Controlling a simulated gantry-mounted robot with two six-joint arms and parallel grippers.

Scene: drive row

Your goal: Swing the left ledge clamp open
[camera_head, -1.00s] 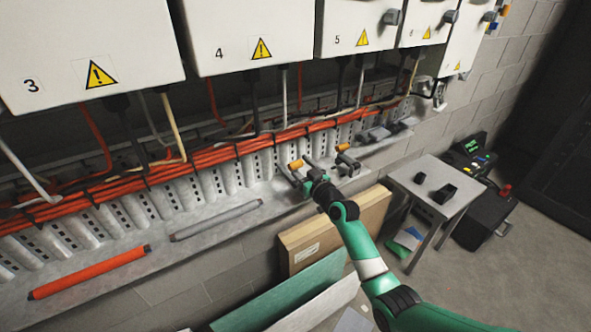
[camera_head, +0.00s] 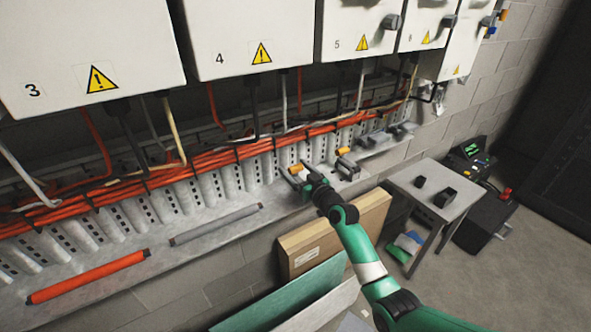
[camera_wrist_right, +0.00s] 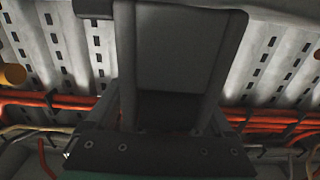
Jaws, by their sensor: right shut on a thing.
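The left ledge clamp (camera_head: 296,169), with an orange tip, sits on the grey ledge, mostly hidden by my right gripper. My right gripper (camera_head: 307,184) is at this clamp, at the ledge's front edge. In the right wrist view, a dark grey block (camera_wrist_right: 180,50) fills the space between the fingers, and the gripper is shut on it. It appears to be part of the clamp; its exact shape is hidden. An orange round end (camera_wrist_right: 13,75) shows at the left of that view. A second clamp (camera_head: 347,167) with an orange tip stands just to the right. My left gripper is out of view.
Orange cables (camera_head: 215,153) run along the wall behind the ledge, under the white cabinets (camera_head: 255,35). A grey bar (camera_head: 215,223) and an orange bar (camera_head: 88,277) lie on the ledge. A cardboard box (camera_head: 335,232) and panels lean below. A small table (camera_head: 437,187) stands right.

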